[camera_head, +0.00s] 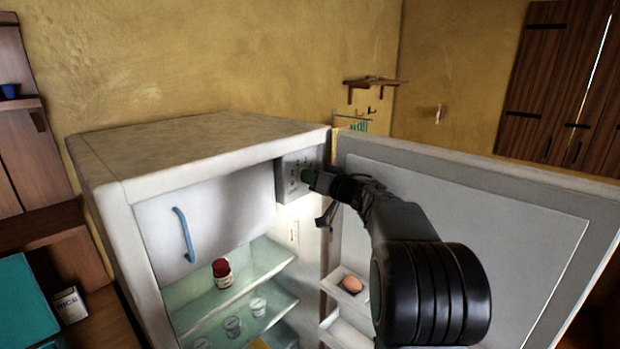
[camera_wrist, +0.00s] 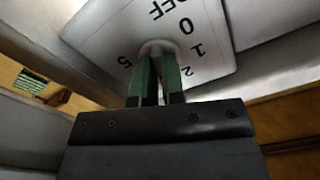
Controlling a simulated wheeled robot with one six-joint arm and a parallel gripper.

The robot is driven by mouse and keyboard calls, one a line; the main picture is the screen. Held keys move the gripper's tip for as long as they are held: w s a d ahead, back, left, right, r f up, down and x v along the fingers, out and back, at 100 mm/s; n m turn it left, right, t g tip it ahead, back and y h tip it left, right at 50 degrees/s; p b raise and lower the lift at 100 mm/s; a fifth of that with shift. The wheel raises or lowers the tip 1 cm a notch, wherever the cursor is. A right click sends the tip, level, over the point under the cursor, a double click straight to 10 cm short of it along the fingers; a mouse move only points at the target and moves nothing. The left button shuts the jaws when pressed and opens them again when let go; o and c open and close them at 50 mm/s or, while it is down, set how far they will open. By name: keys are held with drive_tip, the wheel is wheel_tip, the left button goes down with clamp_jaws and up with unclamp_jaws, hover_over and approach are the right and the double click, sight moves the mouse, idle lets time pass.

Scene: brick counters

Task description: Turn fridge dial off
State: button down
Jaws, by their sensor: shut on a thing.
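The open fridge (camera_head: 225,145) stands in front of me with its door (camera_head: 480,215) swung out to the right. A pale control panel (camera_head: 288,178) sits at the upper right inside it. In the wrist view the dial plate (camera_wrist: 205,38) shows upside-down markings OFF, 0, 1, 2 and 5. My gripper (camera_head: 309,177) is at this panel. In the wrist view my gripper's green fingers (camera_wrist: 157,75) are close together on the pale dial knob (camera_wrist: 157,47). The fingers hide most of the knob, so I cannot tell which mark it points to.
A freezer flap with a blue handle (camera_head: 184,234) is left of the panel. A red-lidded jar (camera_head: 222,274) and several small cups stand on the glass shelves. An egg (camera_head: 352,284) sits in the door rack, close to my arm.

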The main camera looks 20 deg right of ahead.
drive_tip(key=n+b, duration=0.1)
drive_tip(key=n, duration=0.9)
drive_tip(key=shift+f+n, duration=0.1)
drive_tip(key=shift+n, duration=0.5)
idle(0.5)
drive_tip(key=c, duration=1.2)
unclamp_jaws()
drive_tip(key=b+v, duration=0.2)
drive_tip(key=v, duration=1.2)
